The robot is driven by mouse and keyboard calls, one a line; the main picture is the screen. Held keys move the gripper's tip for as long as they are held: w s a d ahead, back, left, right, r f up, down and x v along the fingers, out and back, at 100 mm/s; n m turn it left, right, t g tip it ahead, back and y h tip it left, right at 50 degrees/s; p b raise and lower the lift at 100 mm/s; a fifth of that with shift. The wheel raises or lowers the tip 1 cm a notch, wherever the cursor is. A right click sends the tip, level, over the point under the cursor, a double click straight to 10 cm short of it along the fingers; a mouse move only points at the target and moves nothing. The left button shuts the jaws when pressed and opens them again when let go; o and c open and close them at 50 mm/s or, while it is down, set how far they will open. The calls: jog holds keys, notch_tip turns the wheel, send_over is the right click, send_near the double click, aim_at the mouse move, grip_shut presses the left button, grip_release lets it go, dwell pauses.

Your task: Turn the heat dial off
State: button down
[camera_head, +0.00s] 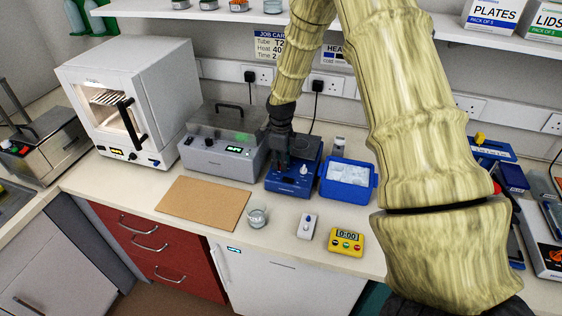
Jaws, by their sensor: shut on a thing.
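A blue bench unit (289,187) stands on the counter near the middle of the view, with controls on its front. A white knob (304,170) shows on its right side. My gripper (281,167) reaches down from above onto the left part of this unit, left of the white knob. It is shut on what appears to be the heat dial, which the dark fingers hide. The dial's pointer and markings cannot be read from here.
A grey lidded unit (222,150) stands close on the left, and a blue tub of ice (349,178) on the right. In front are a brown board (203,204), a glass beaker (257,217), a small white device (307,226) and a yellow timer (346,241).

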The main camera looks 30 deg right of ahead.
jog(key=c, duration=1.3)
grip_release()
jog(key=shift+d+r, duration=0.1)
jog(key=shift+r, duration=0.1)
jog(key=shift+o, duration=0.2)
jog(key=shift+f, duration=0.1)
notch_tip(320, 180, up, 12)
